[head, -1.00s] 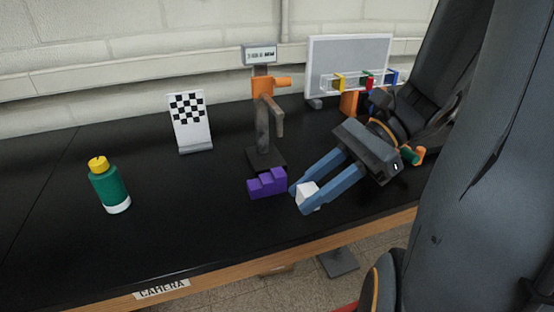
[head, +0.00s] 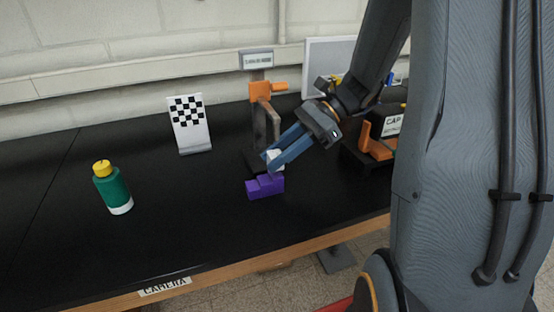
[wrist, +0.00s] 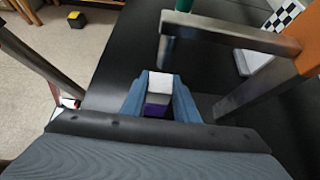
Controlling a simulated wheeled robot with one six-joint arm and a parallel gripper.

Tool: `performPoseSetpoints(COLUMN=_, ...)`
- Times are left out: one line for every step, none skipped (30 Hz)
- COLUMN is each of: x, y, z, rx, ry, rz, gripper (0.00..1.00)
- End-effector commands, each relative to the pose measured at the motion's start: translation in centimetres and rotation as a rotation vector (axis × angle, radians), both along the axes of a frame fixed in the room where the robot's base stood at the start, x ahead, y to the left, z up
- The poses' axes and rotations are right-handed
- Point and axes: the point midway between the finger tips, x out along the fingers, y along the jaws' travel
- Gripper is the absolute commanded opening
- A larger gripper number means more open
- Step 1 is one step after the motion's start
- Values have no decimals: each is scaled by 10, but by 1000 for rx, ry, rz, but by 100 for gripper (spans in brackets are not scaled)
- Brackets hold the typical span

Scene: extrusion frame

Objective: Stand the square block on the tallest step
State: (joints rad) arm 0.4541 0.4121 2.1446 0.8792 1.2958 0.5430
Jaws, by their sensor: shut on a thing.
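My gripper (head: 271,164) is shut on a white square block (head: 274,155), above the right part of the purple stepped block (head: 264,188). In the head view a blue finger partly covers the white block. Whether the block touches the top step or hovers just over it, I cannot tell. The wrist view shows the white block (wrist: 160,82) between the blue fingers of my gripper (wrist: 160,86), with the purple steps (wrist: 156,106) seen below it.
A grey post with an orange clamp (head: 262,92) stands just behind the steps, close to my gripper. A checkered board (head: 189,122) and a green bottle with a yellow cap (head: 113,188) stand to the left. The black table between bottle and steps is clear.

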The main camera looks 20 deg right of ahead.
Motion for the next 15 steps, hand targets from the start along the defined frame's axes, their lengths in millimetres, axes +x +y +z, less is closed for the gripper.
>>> performPoseSetpoints(x=-1, y=0, z=-6, rx=2, ry=4, rz=-1, gripper=0)
performPoseSetpoints(x=-1, y=0, z=-10, rx=1, ry=4, rz=0, gripper=0)
performPoseSetpoints(x=-1, y=0, z=-14, rx=2, ry=3, rz=-1, gripper=0)
performPoseSetpoints(x=-1, y=0, z=-16, rx=2, ry=3, rz=-1, gripper=0)
performPoseSetpoints(x=-1, y=0, z=-17, rx=1, ry=2, rz=-1, gripper=0)
performPoseSetpoints(x=0, y=0, z=-18, rx=1, ry=1, rz=-1, gripper=0)
performPoseSetpoints(x=0, y=0, z=-18, rx=0, ry=-1, rz=-1, gripper=0)
performPoseSetpoints(x=0, y=0, z=-17, rx=0, ry=-1, rz=-1, gripper=0)
performPoseSetpoints(x=0, y=0, z=-18, rx=0, ry=-1, rz=-1, gripper=0)
performPoseSetpoints(x=0, y=0, z=-17, rx=0, ry=-1, rz=-1, gripper=0)
performPoseSetpoints(x=0, y=0, z=-18, rx=0, ry=-1, rz=-1, gripper=0)
performPoseSetpoints(x=0, y=0, z=-18, rx=0, ry=0, rz=0, gripper=0)
performPoseSetpoints(x=0, y=0, z=-18, rx=0, ry=0, rz=0, gripper=0)
performPoseSetpoints(x=-1, y=0, z=-19, rx=0, ry=1, rz=-1, gripper=0)
performPoseSetpoints(x=-1, y=0, z=-20, rx=0, ry=1, rz=-1, gripper=0)
